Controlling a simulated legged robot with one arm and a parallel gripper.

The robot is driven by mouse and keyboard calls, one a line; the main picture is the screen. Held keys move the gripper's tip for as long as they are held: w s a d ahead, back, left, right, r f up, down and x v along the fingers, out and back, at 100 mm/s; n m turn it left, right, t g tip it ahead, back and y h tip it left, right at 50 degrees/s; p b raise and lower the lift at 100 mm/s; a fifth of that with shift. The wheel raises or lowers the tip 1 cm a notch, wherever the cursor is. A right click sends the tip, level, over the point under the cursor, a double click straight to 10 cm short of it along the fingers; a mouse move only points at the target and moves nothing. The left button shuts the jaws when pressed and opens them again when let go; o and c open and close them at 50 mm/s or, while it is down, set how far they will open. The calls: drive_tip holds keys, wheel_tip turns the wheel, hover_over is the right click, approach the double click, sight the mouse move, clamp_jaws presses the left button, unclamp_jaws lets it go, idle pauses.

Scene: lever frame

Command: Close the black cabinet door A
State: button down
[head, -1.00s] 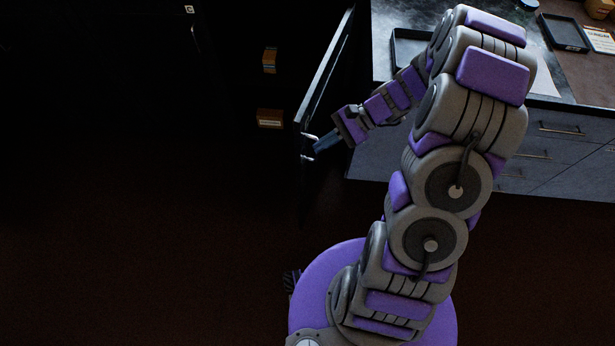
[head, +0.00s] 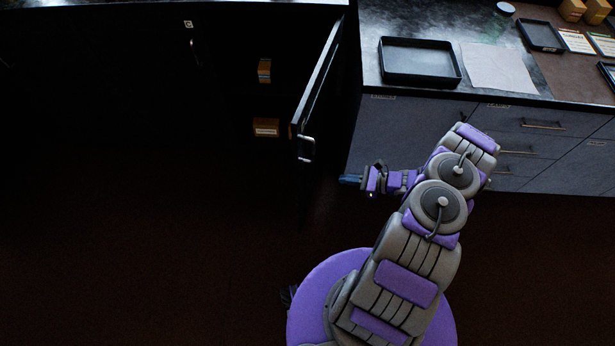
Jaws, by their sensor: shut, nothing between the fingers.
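The black cabinet door (head: 318,85) stands open, swung out toward me from the dark cabinet. Its top edge shows as a pale slanted strip, and its metal handle (head: 306,149) is on the right side near the front end. My gripper (head: 350,180) is shut and empty, to the right of the handle and a little lower in the picture, with a gap between them. The letter A on the door cannot be made out. The cabinet interior is very dark, with small boxes (head: 265,127) on its shelves.
To the right stands a grey drawer cabinet (head: 420,125) with a dark countertop holding a black tray (head: 420,61) and a white sheet (head: 498,68). Another closed door with a handle (head: 194,43) is at the left. The dark floor (head: 150,240) in front looks clear.

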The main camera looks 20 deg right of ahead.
drive_tip(key=d+f, duration=0.1)
drive_tip(key=b, duration=0.2)
approach(302, 173)
wheel_tip(302, 173, down, 3)
drive_tip(key=w+a, duration=0.2)
drive_tip(key=a, duration=0.1)
drive_tip(key=shift+w+a+b, duration=0.45)
drive_tip(key=shift+w+b, duration=0.05)
drive_tip(key=shift+w, duration=0.05)
drive_tip(key=shift+w+a+r, duration=0.1)
drive_tip(key=shift+w+a, duration=0.05)
drive_tip(key=shift+a, duration=0.75)
drive_tip(key=shift+w+d+m+t, duration=0.1)
drive_tip(key=shift+d+m+t, duration=0.1)
drive_tip(key=shift+m+t, duration=0.1)
